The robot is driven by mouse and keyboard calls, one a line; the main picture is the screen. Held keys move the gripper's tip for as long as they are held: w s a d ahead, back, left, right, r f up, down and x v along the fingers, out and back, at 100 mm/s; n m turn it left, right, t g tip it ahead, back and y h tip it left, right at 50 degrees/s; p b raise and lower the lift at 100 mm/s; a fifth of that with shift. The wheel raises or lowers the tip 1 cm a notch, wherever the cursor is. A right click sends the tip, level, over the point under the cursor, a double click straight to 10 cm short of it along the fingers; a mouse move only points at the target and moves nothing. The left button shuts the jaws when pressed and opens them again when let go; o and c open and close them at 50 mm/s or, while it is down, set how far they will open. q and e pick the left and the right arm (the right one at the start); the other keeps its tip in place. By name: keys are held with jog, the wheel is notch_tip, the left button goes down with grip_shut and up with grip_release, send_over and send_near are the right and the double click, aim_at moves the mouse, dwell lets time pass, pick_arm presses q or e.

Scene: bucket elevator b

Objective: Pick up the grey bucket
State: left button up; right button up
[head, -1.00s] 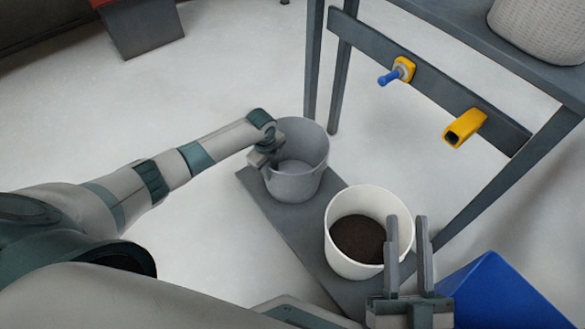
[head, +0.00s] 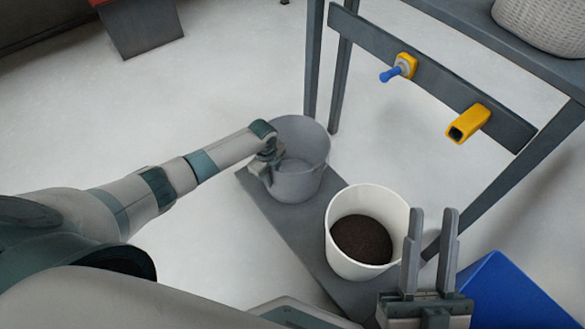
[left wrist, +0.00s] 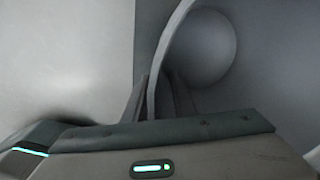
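The grey bucket (head: 298,185) stands upright and empty-looking on the far end of a dark grey platform (head: 285,236). My left gripper (head: 268,163) is at the left side of its rim. In the left wrist view the bucket's rim (left wrist: 158,70) runs between the two fingers (left wrist: 157,85), one inside and one outside, close against the wall, and the gripper looks shut on it. The fingertips are small and partly hidden in the head view. My right gripper (head: 431,212) is open and empty, pointing up beside the white bucket.
A white bucket (head: 340,243) with dark soil (head: 362,240) stands on the platform's near end. A grey table frame (head: 430,75) holds a blue-tipped yellow part (head: 400,68) and a yellow socket (head: 468,123). A blue object (head: 510,295) is at lower right. Floor on the left is clear.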

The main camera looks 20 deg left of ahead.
dwell(0.5)
pick_arm(q)
grip_shut()
dwell(1.3)
